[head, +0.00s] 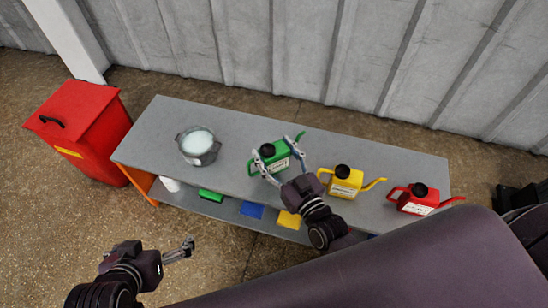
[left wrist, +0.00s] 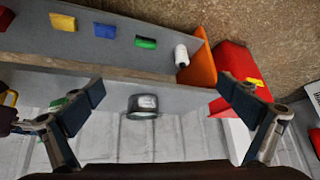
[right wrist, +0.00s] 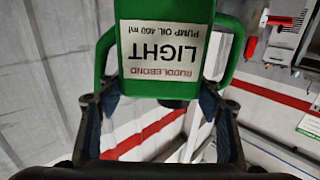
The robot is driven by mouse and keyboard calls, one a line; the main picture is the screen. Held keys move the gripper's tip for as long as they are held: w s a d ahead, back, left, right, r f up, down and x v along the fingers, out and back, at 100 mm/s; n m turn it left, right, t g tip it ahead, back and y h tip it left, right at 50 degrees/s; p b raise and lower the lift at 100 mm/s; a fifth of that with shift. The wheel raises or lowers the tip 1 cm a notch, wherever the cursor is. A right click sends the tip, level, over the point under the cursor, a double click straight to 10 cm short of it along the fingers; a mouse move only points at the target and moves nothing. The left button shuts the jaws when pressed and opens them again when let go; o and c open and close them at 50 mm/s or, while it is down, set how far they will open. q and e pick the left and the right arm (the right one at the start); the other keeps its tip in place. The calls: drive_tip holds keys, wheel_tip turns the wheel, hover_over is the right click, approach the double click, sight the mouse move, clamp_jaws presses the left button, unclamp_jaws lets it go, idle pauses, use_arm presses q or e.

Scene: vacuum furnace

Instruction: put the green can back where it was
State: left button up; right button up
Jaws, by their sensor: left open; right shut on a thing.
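The green can (head: 272,157) is over the middle of the grey table in the head view, between a metal pot and the yellow can. My right gripper (head: 277,151) is shut on it, one finger on each side. In the right wrist view the can's label (right wrist: 164,45) reads upside down, between the fingers (right wrist: 160,110). I cannot tell whether the can touches the tabletop. My left gripper (head: 186,250) is open and empty in front of the table; its spread fingers show in the left wrist view (left wrist: 163,95).
The grey table (head: 160,120) also holds the pot (head: 198,147), a yellow can (head: 345,182) and a red can (head: 416,200). Its lower shelf has green (head: 211,195), blue (head: 251,210) and yellow (head: 289,220) blocks. A red bin (head: 85,130) stands at left.

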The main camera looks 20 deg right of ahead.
sight(278, 164)
wheel_tip(278, 164, down, 3)
drive_tip(key=shift+r+b, duration=0.1)
drive_tip(key=shift+b, duration=0.45)
use_arm(q)
drive_tip(key=w+d+r+t+h, duration=0.1)
drive_tip(key=w+d+r+t, duration=0.1)
drive_tip(key=w, duration=0.4)
drive_tip(key=shift+r+t, duration=0.8)
drive_tip(key=shift+r, duration=0.55)
drive_tip(key=shift+w+d+r, duration=0.1)
drive_tip(key=shift+w+d, duration=0.05)
use_arm(e)
drive_tip(key=shift+f, duration=0.2)
drive_tip(key=o, duration=1.3)
use_arm(q)
drive_tip(key=shift+w+r, duration=0.1)
drive_tip(key=shift+r, duration=0.05)
use_arm(e)
drive_tip(key=shift+o, duration=0.2)
